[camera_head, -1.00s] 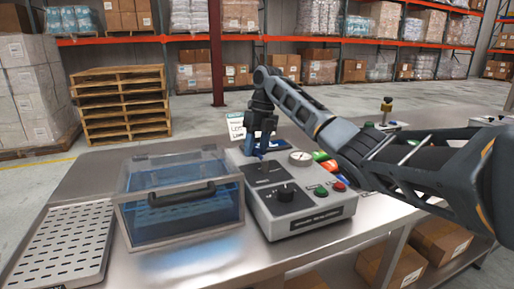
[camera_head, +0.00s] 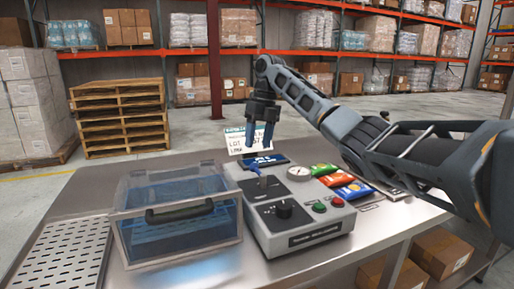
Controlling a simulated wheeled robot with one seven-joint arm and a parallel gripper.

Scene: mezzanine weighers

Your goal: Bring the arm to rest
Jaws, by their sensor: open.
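My arm reaches in from the right, over the steel table (camera_head: 376,232). My gripper (camera_head: 260,146) points down above the back of the grey control box (camera_head: 300,220), in front of the white lot card (camera_head: 236,140). Its fingers are open and I see nothing between them.
A clear lidded case (camera_head: 178,225) with a black handle stands left of the box. A perforated tray (camera_head: 66,258) lies at the far left. Pallets and shelves stand beyond the table.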

